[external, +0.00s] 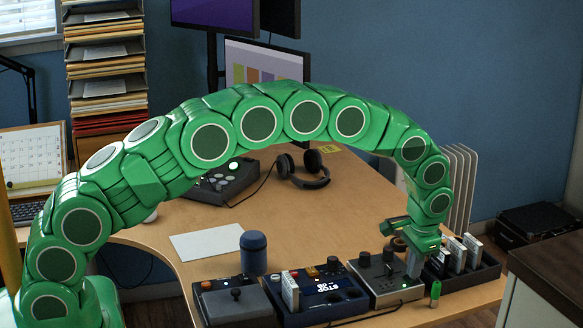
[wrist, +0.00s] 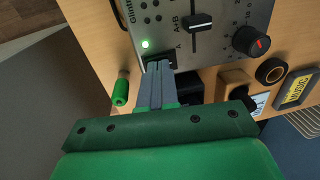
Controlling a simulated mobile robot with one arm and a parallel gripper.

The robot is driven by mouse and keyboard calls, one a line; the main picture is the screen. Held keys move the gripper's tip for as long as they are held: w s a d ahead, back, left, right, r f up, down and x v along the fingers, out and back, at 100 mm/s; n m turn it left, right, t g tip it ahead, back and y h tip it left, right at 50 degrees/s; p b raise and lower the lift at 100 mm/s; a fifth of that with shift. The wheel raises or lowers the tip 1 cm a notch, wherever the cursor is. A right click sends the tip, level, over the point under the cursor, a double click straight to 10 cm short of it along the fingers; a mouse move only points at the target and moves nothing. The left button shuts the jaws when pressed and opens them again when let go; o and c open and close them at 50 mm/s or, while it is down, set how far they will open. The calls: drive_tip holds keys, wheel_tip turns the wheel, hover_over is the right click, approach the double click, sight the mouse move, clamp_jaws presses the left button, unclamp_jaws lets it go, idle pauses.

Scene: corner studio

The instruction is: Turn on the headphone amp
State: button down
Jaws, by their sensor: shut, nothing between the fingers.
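A grey box with knobs and a slider, which I take to be the headphone amp (external: 378,283), stands in the front row on the desk. Its panel (wrist: 208,50) fills the top of the wrist view, with a slider marked A and A+B (wrist: 198,23) and a black knob (wrist: 251,41). A small green light (wrist: 145,44) glows near its corner. My gripper (external: 413,276) points down at the box's right front corner. In the wrist view the shut fingertips (wrist: 158,66) are at a black switch (wrist: 166,60) on the panel edge, partly hiding it; contact is unclear.
A green cylinder (wrist: 121,87) stands close beside the fingers. A dark rack of upright cases (external: 484,267) is to the right. Headphones (external: 303,172) lie farther back; the middle desk is mostly clear.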

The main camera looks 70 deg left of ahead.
drive_tip(key=shift+r, duration=0.1)
wheel_tip(320, 180, up, 14)
drive_tip(key=a, duration=0.1)
drive_tip(key=shift+a, duration=0.35)
idle(0.3)
